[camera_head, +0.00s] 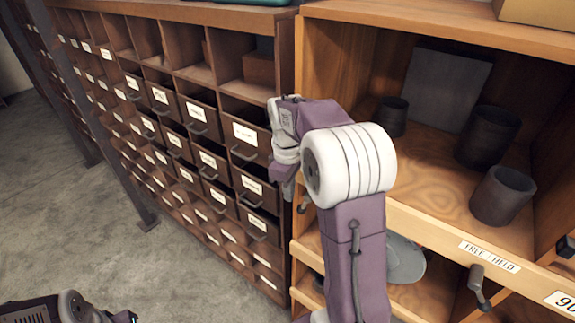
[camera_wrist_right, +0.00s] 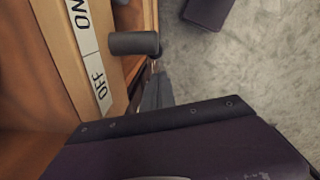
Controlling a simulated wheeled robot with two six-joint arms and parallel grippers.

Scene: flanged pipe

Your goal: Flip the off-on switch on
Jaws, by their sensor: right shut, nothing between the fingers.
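The off-on switch shows in the right wrist view as a dark cylindrical handle (camera_wrist_right: 134,43) beside a white label reading ON and OFF (camera_wrist_right: 98,75) on a wooden edge. I cannot tell its set position for sure. In the head view a small dark knob (camera_head: 304,203) at the left end of the wooden shelf edge looks like the same handle. My right gripper (camera_head: 286,188) is shut and empty, just left of that knob and above it in the picture. A grey finger (camera_wrist_right: 157,92) shows just below the handle in the wrist view, apart from it. My left gripper is out of view.
A second lever (camera_head: 479,284) hangs under a FREE / HELD label (camera_head: 489,256) to the right. Dark pots (camera_head: 503,195) stand on the wooden shelf (camera_head: 440,200). A cabinet of labelled drawers (camera_head: 210,160) stands left of my gripper.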

